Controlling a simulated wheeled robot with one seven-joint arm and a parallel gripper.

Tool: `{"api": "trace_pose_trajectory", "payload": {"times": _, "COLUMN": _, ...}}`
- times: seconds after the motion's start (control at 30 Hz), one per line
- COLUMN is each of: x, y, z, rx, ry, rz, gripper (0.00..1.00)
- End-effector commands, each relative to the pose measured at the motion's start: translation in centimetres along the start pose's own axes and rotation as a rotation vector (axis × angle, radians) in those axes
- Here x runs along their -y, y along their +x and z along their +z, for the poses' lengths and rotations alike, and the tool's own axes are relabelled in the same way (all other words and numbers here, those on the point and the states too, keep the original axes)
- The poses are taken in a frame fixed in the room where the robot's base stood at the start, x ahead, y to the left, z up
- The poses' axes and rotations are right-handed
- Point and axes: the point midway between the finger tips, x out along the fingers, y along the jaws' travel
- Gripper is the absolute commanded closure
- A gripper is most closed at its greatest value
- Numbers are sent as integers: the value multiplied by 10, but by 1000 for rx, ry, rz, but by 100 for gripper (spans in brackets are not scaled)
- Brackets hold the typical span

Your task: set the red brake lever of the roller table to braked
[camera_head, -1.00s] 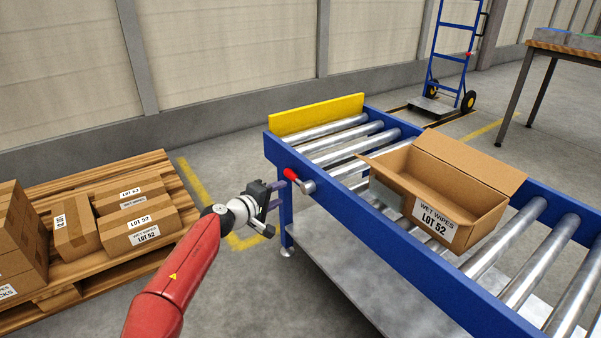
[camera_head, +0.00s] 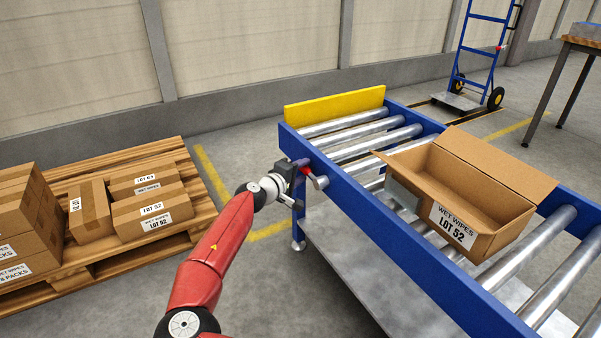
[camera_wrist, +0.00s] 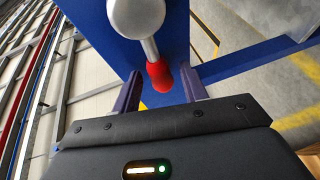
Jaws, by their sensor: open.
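The red brake lever (camera_head: 306,171) is on the near side rail of the blue roller table (camera_head: 375,215), close to its yellow end stop. In the wrist view the lever's red knob (camera_wrist: 159,76) sits on a grey shaft that runs from a round light hub (camera_wrist: 136,16). My gripper (camera_head: 299,167) is at the lever. In the wrist view my gripper (camera_wrist: 159,90) is open, with one finger on each side of the red knob and visible gaps to both. In the head view the gripper body partly hides the lever.
An open cardboard box (camera_head: 466,195) marked LOT 52 sits on the rollers. The yellow end stop (camera_head: 335,106) closes the table's far end. A pallet (camera_head: 110,255) with several cartons is at left. A blue hand truck (camera_head: 480,60) stands behind. Bare floor lies between pallet and table.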

Motion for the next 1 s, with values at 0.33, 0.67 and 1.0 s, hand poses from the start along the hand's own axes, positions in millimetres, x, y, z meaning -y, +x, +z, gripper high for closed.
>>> {"api": "trace_pose_trajectory", "payload": {"times": 0.33, "x": 0, "y": 0, "z": 0, "rx": -1, "ry": 0, "rz": 0, "gripper": 83}}
{"api": "trace_pose_trajectory", "payload": {"times": 0.67, "x": 0, "y": 0, "z": 0, "rx": 0, "ry": 0, "rz": -1, "gripper": 100}}
{"api": "trace_pose_trajectory", "payload": {"times": 1.0, "x": 3, "y": 0, "z": -1, "rx": 14, "ry": -71, "rz": -31, "gripper": 100}}
